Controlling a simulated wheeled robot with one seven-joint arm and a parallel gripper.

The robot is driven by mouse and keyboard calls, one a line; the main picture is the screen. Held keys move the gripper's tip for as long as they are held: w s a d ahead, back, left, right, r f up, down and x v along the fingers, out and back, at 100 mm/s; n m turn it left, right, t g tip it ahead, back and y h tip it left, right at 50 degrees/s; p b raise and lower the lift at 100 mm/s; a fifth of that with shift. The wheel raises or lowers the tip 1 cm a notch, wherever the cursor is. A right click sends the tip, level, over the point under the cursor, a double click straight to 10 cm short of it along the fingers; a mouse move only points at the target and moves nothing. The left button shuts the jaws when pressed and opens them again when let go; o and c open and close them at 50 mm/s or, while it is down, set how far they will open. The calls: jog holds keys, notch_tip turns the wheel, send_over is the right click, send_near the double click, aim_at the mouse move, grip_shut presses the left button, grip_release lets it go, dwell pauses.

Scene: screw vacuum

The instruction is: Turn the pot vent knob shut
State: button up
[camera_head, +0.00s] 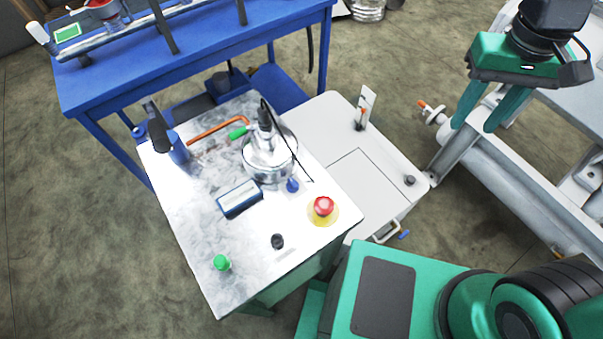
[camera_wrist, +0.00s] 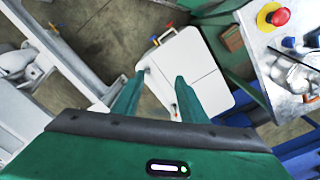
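A shiny steel pot (camera_head: 268,158) stands on the grey bench top. A black fitting with a cable rises from its lid, and a green-handled lever (camera_head: 238,132) is beside it. A small blue knob (camera_head: 292,185) shows at the pot's near right side; I cannot tell for sure whether it is the vent knob. In the wrist view the pot (camera_wrist: 298,75) is at the right edge, with a blue knob (camera_wrist: 289,42) beside it. My gripper (camera_head: 475,127) is open and empty, far right of the pot; its two fingers stand apart in the wrist view (camera_wrist: 156,88).
A red emergency button (camera_head: 323,206), a black knob (camera_head: 277,241), a green button (camera_head: 222,262) and a display box (camera_head: 239,198) are on the bench top (camera_head: 185,225). A white cabinet (camera_head: 365,185) lies between bench and gripper. A blue table (camera_head: 200,55) is behind.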

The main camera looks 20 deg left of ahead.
jog(key=s+a+n, duration=0.1)
jog(key=a+n, duration=0.1)
jog(key=a, duration=0.7)
jog(key=n, duration=0.5)
send_over(294, 183)
notch_tip(294, 183, down, 4)
notch_tip(294, 183, down, 10)
jog(key=shift+f, duration=0.2)
